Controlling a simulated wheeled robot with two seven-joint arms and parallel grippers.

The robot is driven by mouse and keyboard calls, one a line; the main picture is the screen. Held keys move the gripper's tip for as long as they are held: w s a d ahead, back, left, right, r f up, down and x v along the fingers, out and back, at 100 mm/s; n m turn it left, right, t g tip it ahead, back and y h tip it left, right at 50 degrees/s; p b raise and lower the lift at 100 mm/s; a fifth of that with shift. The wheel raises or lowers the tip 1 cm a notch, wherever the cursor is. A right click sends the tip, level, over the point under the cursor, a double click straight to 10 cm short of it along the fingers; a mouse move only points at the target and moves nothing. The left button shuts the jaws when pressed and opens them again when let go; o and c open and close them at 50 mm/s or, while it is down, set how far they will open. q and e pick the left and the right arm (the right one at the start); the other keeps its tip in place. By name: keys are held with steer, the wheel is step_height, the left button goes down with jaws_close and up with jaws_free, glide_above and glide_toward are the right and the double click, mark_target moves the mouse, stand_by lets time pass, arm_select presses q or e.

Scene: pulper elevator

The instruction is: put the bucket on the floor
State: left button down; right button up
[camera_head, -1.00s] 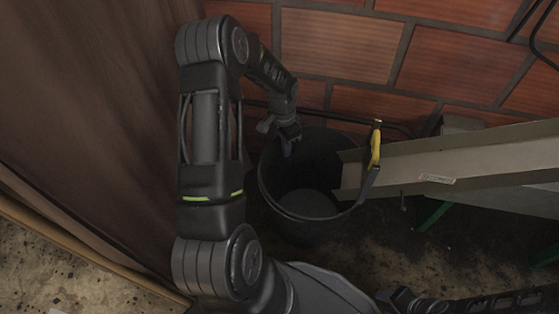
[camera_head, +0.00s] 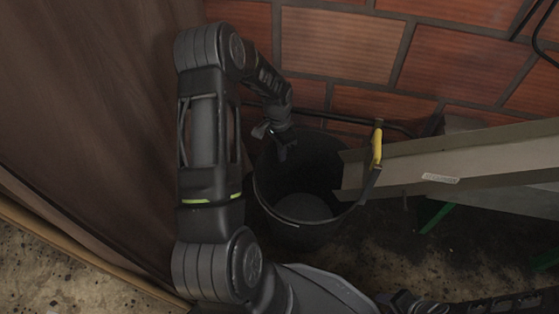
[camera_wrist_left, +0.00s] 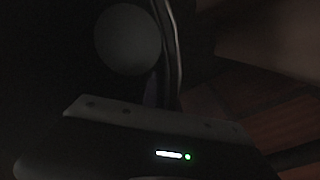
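The black bucket (camera_head: 304,228) stands upright below the end of a sloping metal chute (camera_head: 450,165). The chute's lower end reaches over the bucket's right rim. A yellow handle grip (camera_head: 377,146) stands up at the chute's edge. My left gripper (camera_head: 276,142) is at the bucket's back left rim, with part of it over the opening. In the left wrist view the bucket's rim (camera_wrist_left: 170,45) runs down towards the gripper, but darkness hides the fingers' closure. My right gripper (camera_head: 410,302) shows partly at the bottom edge, away from the bucket; its fingers are unclear.
A brick wall (camera_head: 338,45) stands close behind the bucket, with a dark pipe along it. A brown curtain (camera_head: 90,120) hangs at the left. Green legs (camera_head: 435,217) stand under the chute. Stained floor (camera_head: 400,265) is clear in front of the bucket.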

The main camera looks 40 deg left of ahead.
arm_select(q)
step_height(320, 180, down, 4)
steer(key=shift+a+f+b, duration=0.15)
steer(key=shift+f+b, duration=0.05)
steer(key=shift+b, duration=0.8)
steer(key=shift+s, duration=0.1)
steer(key=c, duration=2.1)
jaws_free()
steer(key=shift+f, duration=0.2)
steer(key=shift+c, duration=0.2)
steer(key=o, duration=0.5)
steer(key=shift+c, duration=0.2)
steer(key=shift+r, duration=0.1)
